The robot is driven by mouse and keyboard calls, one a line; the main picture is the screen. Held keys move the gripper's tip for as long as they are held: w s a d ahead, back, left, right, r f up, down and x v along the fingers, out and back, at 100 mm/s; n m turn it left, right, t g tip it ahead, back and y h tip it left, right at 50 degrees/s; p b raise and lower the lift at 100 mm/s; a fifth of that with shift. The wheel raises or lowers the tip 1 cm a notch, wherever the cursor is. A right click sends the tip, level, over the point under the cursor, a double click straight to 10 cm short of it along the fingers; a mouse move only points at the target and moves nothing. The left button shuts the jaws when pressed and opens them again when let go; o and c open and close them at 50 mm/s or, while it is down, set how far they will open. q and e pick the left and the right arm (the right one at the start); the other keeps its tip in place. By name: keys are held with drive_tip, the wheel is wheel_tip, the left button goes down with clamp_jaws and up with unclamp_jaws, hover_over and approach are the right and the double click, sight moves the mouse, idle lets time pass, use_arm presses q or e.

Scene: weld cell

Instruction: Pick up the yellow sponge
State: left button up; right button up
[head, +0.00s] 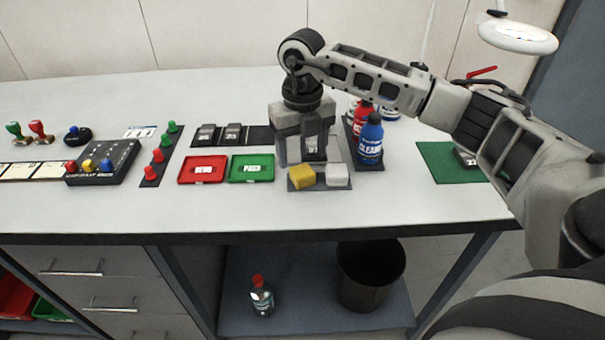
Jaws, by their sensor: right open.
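The yellow sponge (302,176) is a small yellow block on a dark grey mat (318,186) near the front edge of the workbench. A white block (337,175) lies to its right on the same mat. My right gripper (307,155) points down just behind the two blocks, its fingers spread apart, with a small dark item marked with a number partly visible between them. It does not hold the sponge. The gripper hides part of the mat's back area. My left gripper is not in view.
Red (202,169) and green (251,168) trays lie left of the mat. Blue (371,139) and red (361,117) bottles stand close on the right. A green mat (437,161) lies further right. A black bin (370,276) stands below. The bench front left is clear.

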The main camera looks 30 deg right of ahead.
sight(303, 170)
wheel_tip(303, 170, down, 4)
drive_tip(key=shift+s+f+p, duration=0.1)
drive_tip(key=shift+f+p, duration=0.15)
drive_tip(key=shift+p, duration=0.25)
drive_tip(key=shift+f, duration=0.3)
drive_tip(key=c, duration=1.1)
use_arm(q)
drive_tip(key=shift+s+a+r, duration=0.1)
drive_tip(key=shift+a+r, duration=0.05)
use_arm(e)
drive_tip(key=shift+c, duration=0.2)
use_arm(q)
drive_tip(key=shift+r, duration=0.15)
use_arm(e)
drive_tip(key=shift+r, duration=0.15)
drive_tip(key=shift+r, duration=0.6)
use_arm(q)
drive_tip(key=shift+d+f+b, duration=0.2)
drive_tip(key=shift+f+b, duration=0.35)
drive_tip(key=shift+b, duration=0.65)
use_arm(e)
drive_tip(key=s+a+r, duration=0.3)
drive_tip(key=s+r, duration=0.2)
drive_tip(key=s, duration=0.1)
drive_tip(key=s+a+r, duration=0.2)
drive_tip(key=s+r, duration=0.4)
drive_tip(key=shift+s+a+r, duration=0.3)
drive_tip(key=shift+s+a, duration=0.05)
drive_tip(key=shift+a, duration=0.05)
